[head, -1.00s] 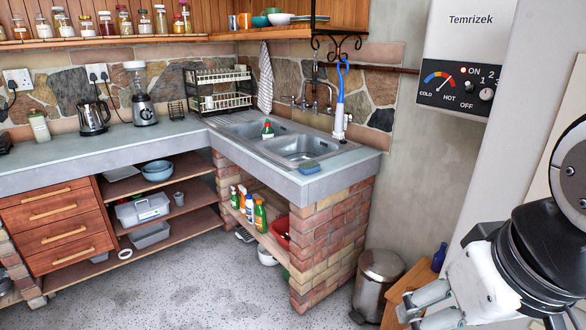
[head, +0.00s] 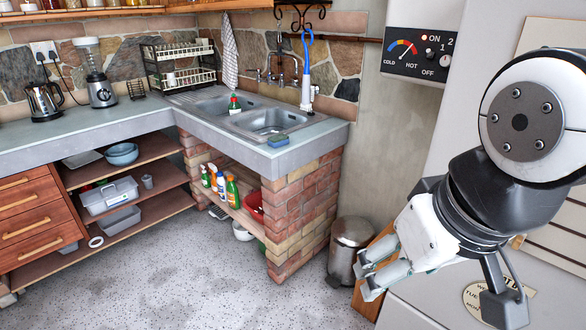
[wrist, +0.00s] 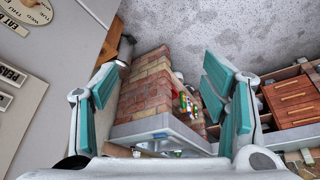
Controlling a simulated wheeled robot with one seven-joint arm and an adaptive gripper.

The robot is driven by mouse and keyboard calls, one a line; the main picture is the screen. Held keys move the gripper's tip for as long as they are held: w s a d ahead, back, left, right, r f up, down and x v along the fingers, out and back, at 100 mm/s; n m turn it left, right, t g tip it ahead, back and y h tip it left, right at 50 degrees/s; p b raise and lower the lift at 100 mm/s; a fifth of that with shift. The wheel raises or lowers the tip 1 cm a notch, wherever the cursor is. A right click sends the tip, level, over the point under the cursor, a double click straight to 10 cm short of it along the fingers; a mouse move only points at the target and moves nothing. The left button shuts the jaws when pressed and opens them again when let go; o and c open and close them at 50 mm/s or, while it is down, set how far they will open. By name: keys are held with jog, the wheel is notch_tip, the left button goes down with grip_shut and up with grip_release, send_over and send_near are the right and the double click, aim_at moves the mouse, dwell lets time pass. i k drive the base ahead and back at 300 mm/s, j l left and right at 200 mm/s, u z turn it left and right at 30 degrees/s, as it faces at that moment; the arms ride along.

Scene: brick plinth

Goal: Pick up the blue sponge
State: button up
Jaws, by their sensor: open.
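The blue sponge (head: 278,141) lies on the front corner of the counter, just in front of the sink (head: 268,122). It has a darker blue top and a greenish lower part. My gripper (head: 366,278) is in the lower right of the head view, open and empty, apart from the sponge and lower in the picture. In the wrist view my gripper (wrist: 165,92) shows two teal-padded fingers spread wide, with nothing between them but the brick plinth beyond.
The brick plinth (head: 300,215) holds up the counter corner. A metal bin (head: 350,248) stands beside it, near my gripper. The speckled floor (head: 190,270) is open at front left.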

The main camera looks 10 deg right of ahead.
aim_at(280, 140)
jog(key=i+j+z, duration=0.15)
jog(key=z, duration=0.7)
jog(key=i+j+z, duration=0.2)
jog(key=j, duration=0.2)
jog(key=i+j+z, duration=0.25)
jog(key=j, duration=0.2)
jog(key=j+z, duration=0.2)
jog(key=j, duration=0.2)
jog(key=i+j+z, duration=0.1)
jog(key=j+z, duration=0.15)
jog(key=j, duration=0.25)
jog(key=i+j, duration=0.1)
jog(key=j, duration=0.7)
jog(key=i+j, duration=0.1)
jog(key=j, duration=0.75)
jog(key=i+j+z, duration=0.1)
jog(key=j, duration=0.7)
